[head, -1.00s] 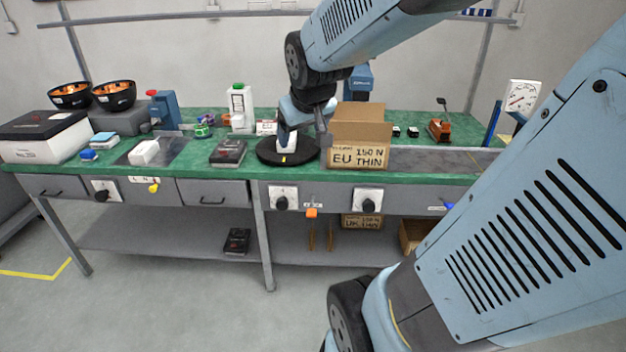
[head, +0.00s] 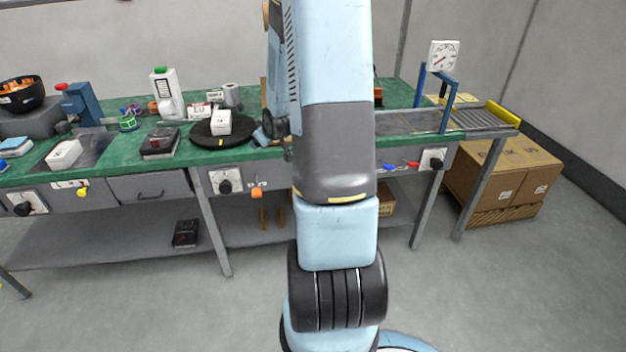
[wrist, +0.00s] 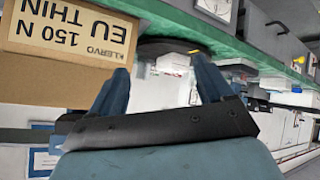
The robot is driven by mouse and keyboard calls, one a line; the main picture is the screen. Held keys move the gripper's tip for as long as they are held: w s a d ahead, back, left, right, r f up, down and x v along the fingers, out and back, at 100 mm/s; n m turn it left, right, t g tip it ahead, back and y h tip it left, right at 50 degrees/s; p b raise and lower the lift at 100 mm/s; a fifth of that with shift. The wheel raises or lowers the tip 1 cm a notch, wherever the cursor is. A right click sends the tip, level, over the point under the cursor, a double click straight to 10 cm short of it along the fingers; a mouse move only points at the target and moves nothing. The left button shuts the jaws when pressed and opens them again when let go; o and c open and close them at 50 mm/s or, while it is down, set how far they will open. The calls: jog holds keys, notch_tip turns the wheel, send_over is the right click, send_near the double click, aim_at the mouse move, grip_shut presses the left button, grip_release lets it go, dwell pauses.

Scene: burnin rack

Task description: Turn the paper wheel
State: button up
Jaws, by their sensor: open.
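A flat black round wheel (head: 219,130) with a yellow mark on its front rim lies on the green bench. A white block (head: 219,122) stands on it; I cannot tell whether this wheel is the paper wheel. In the wrist view, which is upside down, the dark wheel (wrist: 172,46) shows beyond my gripper (wrist: 163,76). The gripper's blue fingers are apart, with the white block (wrist: 165,88) visible in the gap farther off; I see no grip on it. In the head view my arm hides most of the gripper, just right of the wheel.
A cardboard carton (wrist: 65,45) marked EU THIN 150 N stands close beside the fingers. A dark boxed device (head: 160,143) lies left of the wheel. A white bottle (head: 167,94) and a small roll (head: 232,96) stand behind. Knobs (head: 225,181) line the bench front.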

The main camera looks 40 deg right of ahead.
jog(key=s+d+f+m+t, duration=0.15)
jog(key=d+f, duration=0.25)
jog(key=f, duration=0.4)
jog(key=s+d+f+t, duration=0.1)
jog(key=d+f+t, duration=0.1)
jog(key=d+f, duration=0.35)
jog(key=s+d+f+m+t+h, duration=0.1)
jog(key=s+f+m+t+h, duration=0.1)
jog(key=s+f+m+h, duration=0.7)
jog(key=w+d+n, duration=0.1)
jog(key=w+d, duration=0.1)
jog(key=w, duration=0.1)
jog(key=w+d+f+y, duration=0.1)
jog(key=w+d, duration=0.1)
jog(key=w, duration=0.1)
jog(key=w+d+f+n+y, duration=0.1)
jog(key=w+d, duration=0.2)
jog(key=shift+w+d+f+n, duration=0.1)
jog(key=shift+w+f+n, duration=0.15)
jog(key=shift+n, duration=0.1)
jog(key=c, duration=1)
jog(key=shift+s+d, duration=0.1)
jog(key=shift+d, duration=0.1)
jog(key=shift+a, duration=0.1)
